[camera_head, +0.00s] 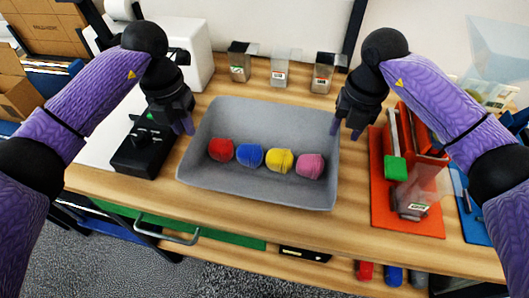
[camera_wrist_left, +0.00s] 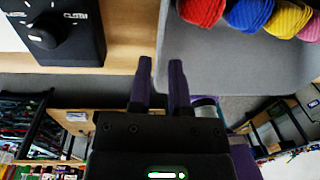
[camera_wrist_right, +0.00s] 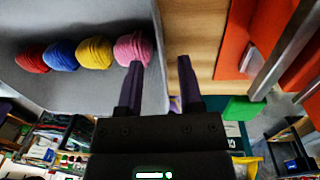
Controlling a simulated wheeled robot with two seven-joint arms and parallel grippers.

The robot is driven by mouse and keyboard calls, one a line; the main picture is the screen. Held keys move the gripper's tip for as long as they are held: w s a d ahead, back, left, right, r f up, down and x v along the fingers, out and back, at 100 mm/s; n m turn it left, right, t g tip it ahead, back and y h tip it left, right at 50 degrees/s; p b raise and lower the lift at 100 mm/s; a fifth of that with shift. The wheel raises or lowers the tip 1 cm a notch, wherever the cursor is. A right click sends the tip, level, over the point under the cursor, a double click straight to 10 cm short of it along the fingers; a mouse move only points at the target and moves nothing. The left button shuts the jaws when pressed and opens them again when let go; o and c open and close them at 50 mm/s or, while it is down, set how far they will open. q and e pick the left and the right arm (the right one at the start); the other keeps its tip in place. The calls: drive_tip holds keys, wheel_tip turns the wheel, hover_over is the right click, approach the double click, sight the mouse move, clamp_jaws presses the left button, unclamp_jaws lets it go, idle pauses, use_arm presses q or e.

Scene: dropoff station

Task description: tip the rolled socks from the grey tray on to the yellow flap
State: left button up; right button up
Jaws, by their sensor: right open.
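The grey tray (camera_head: 260,110) sits level on the wooden table. Several rolled socks lie in a row along its front: red (camera_head: 221,149), blue (camera_head: 249,155), yellow (camera_head: 279,160) and pink (camera_head: 310,166). My left gripper (camera_wrist_left: 160,70) is at the tray's left wall, its fingers close together with the rim between them, apparently shut on it. My right gripper (camera_wrist_right: 160,65) is at the right wall, its fingers wide apart on either side of the rim, open. I cannot make out the yellow flap in the head view.
A black control box (camera_head: 143,150) stands left of the tray. Right of it are a red mat (camera_head: 405,222) and a clear container (camera_head: 418,195). Several small bins (camera_head: 281,70) line the back. A green panel (camera_head: 230,234) and a metal handle (camera_head: 165,236) are below the front edge.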

sight(195, 154)
use_arm(q)
drive_tip(key=f, duration=0.7)
drive_tip(key=shift+d, duration=0.25)
use_arm(e)
drive_tip(key=f, duration=0.7)
drive_tip(key=shift+a, duration=0.25)
drive_tip(key=shift+r, duration=0.1)
drive_tip(key=shift+w, duration=0.1)
use_arm(q)
clamp_jaws()
use_arm(e)
drive_tip(key=c, duration=0.4)
use_arm(q)
drive_tip(key=shift+r, duration=0.1)
use_arm(e)
clamp_jaws()
